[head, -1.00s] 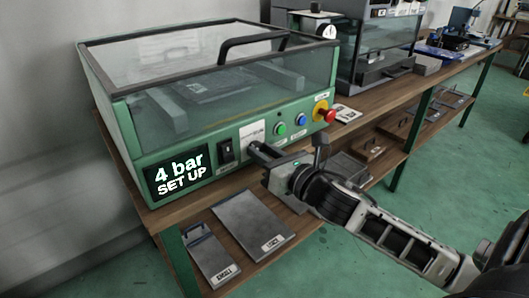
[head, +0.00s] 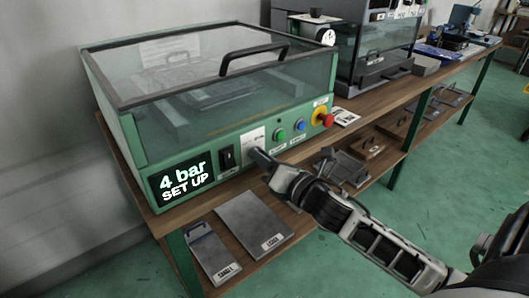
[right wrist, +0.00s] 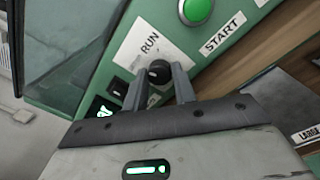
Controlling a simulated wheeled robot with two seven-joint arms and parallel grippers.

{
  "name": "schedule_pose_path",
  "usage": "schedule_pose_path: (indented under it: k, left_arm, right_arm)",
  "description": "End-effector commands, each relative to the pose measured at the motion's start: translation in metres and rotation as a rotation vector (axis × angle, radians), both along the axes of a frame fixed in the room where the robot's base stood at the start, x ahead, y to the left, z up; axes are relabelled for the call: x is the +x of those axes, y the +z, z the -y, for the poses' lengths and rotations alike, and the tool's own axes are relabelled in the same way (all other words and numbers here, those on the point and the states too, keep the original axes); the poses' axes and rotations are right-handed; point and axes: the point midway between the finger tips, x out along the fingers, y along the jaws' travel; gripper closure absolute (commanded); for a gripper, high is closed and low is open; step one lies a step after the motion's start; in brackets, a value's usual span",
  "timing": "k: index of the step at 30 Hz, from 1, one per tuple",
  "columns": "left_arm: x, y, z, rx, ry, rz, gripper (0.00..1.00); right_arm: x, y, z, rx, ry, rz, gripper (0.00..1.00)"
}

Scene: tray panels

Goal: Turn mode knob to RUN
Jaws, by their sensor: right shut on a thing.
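The mode knob (right wrist: 159,72) is a small round dark knob on a white label plate, which also shows in the head view (head: 252,137). The word RUN (right wrist: 149,43) is printed beside it. My right gripper (right wrist: 158,82) has a finger on either side of the knob and is shut on it. In the head view my right gripper (head: 259,157) reaches the green front panel and hides the knob. The display (head: 181,181) on the panel reads "4 bar SET UP". My left gripper is not in view.
Right of the knob are a green START button (head: 280,134), a blue button (head: 300,126) and a red stop button (head: 326,119). A black switch (head: 227,157) is to the left. The clear lid (head: 180,50) is down. Grey plates (head: 253,222) lie on the lower shelf.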

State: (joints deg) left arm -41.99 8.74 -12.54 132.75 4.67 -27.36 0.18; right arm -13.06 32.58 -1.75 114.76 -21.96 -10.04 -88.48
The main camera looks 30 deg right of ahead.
Motion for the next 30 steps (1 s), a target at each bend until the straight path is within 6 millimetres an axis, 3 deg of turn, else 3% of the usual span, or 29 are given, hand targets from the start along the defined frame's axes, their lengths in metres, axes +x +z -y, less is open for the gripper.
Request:
schedule_pose_path:
  k: [30]
  left_arm:
    - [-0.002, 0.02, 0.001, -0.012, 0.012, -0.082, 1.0]
  right_arm:
    - [0.0, 0.002, 0.0, 0.906, -0.002, -0.069, 0.96]
